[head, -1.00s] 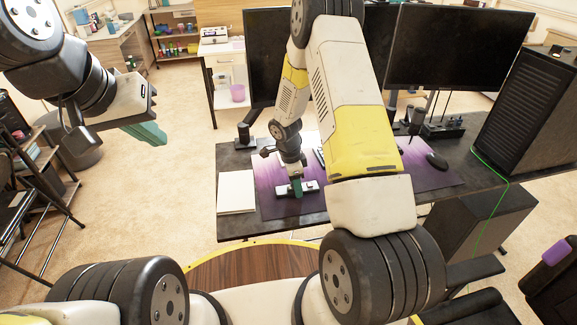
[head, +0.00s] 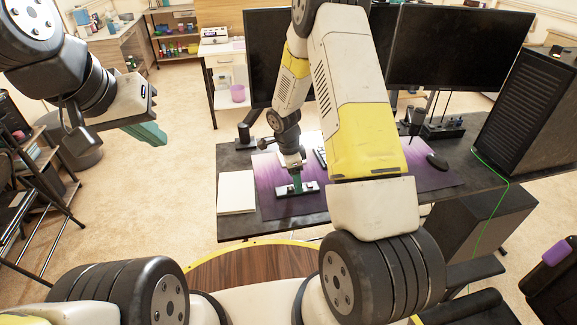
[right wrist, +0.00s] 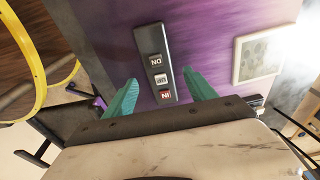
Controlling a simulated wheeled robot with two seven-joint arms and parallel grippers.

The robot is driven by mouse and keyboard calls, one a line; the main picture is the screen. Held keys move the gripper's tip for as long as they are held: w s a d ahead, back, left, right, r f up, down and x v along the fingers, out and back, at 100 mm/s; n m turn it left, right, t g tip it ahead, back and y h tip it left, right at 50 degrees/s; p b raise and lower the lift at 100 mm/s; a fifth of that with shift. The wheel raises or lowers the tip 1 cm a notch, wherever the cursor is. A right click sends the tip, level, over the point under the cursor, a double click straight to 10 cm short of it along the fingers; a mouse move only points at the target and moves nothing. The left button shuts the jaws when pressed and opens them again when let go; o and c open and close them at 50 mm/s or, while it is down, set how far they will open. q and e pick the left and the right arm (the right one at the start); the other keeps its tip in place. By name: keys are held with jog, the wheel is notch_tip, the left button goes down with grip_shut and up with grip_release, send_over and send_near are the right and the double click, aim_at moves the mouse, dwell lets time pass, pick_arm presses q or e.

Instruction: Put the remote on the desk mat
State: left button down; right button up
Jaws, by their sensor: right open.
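The remote (right wrist: 156,62) is a dark slim bar with several labelled buttons. It lies on the purple desk mat (right wrist: 205,28) in the right wrist view. In the head view the remote (head: 309,187) lies on the left part of the mat (head: 272,176). My right gripper (right wrist: 161,92) is open, with one teal finger on each side of the remote and a gap to both. In the head view my right gripper (head: 297,182) is just above the remote. My left gripper (head: 152,134) hangs over the floor, away from the desk; its fingers overlap from this side.
A white notepad (head: 236,192) lies left of the mat on the dark desk (head: 230,161). A mouse (head: 437,161) is on the mat's right side. Monitors (head: 455,48) stand behind, and a computer tower (head: 525,98) stands at the right. My right arm hides much of the desk's middle.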

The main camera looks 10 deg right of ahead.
notch_tip(320, 180, up, 9)
jog(key=a, duration=0.1)
notch_tip(320, 180, up, 11)
jog(key=n+t+y, duration=0.1)
jog(key=n, duration=0.3)
send_over(291, 188)
jog(key=s+d, duration=0.1)
jog(key=s, duration=0.2)
jog(key=s+r+n+t+y, duration=0.3)
jog(key=s+r+n+t, duration=0.2)
jog(key=s+r+n, duration=0.9)
jog(key=s+r, duration=0.3)
jog(key=s, duration=0.3)
jog(key=shift+s+a, duration=0.2)
jog(key=shift+s, duration=0.15)
